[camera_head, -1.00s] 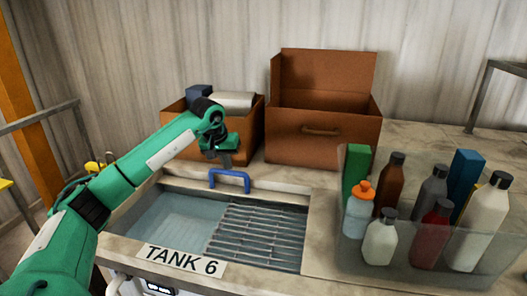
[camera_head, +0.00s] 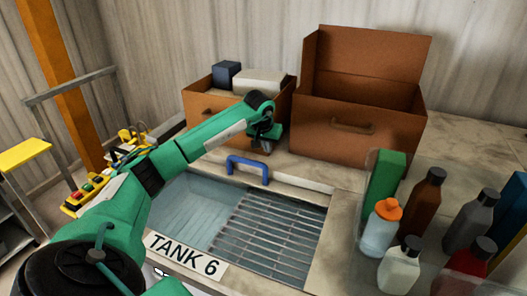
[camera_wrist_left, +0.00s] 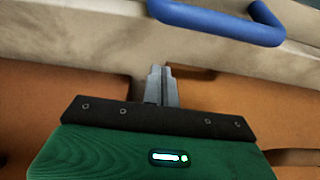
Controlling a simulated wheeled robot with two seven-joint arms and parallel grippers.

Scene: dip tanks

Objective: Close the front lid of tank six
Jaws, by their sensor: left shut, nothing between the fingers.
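Tank six stands in front of me, its front marked by the "TANK 6" label (camera_head: 185,257). Its basin is open, with pale blue liquid (camera_head: 195,205) on the left and a metal grate (camera_head: 270,240) on the right. A blue handle (camera_head: 248,168) rises from a pale strip at the basin's back edge; it also shows at the top of the left wrist view (camera_wrist_left: 215,22). My left gripper (camera_head: 267,150) is shut and empty, just behind the handle and apart from it. Its fingertips (camera_wrist_left: 163,70) point toward the pale strip. My right gripper is out of view.
Behind the tank stand a filled brown box (camera_head: 205,103) and an open brown box with its flap up (camera_head: 360,135), close to my left gripper. A clear bin of bottles (camera_head: 366,170) stands at right. A yellow-topped stand (camera_head: 22,153) is at far left.

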